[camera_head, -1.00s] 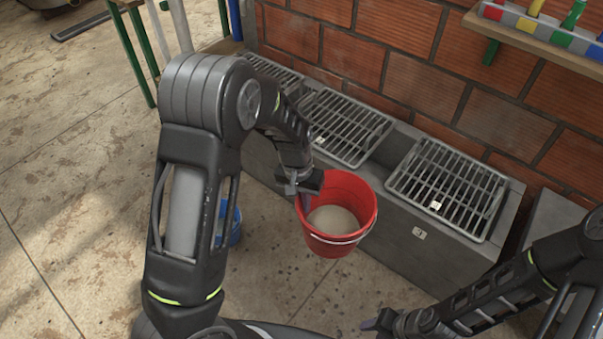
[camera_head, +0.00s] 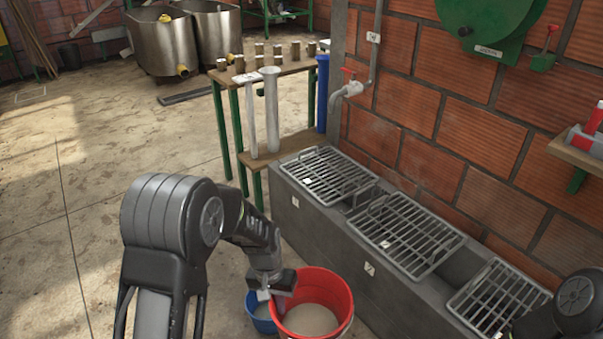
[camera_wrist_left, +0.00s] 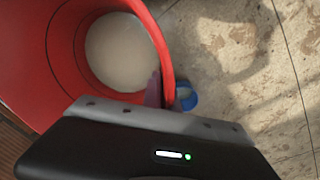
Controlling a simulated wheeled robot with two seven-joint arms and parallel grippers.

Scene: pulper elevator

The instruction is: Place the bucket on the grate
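The red bucket (camera_head: 341,289), with pale contents, is at the bottom centre of the head view, in front of the concrete block. It fills the upper left of the wrist view (camera_wrist_left: 55,75). My left gripper (camera_head: 283,286) is at the bucket's left rim and appears shut on it; one finger shows at the rim in the wrist view. Three metal grates lie on the block: a left one (camera_head: 327,175), a middle one (camera_head: 410,236) and a right one (camera_head: 500,297). All look empty. My right gripper is out of view; part of its arm shows at lower right.
A blue bucket (camera_head: 262,312) stands on the floor behind and left of the red one. A brick wall (camera_head: 460,120) rises behind the block (camera_head: 335,240). A wooden table (camera_head: 262,72) and metal tanks (camera_head: 165,45) stand farther back. Floor at left is clear.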

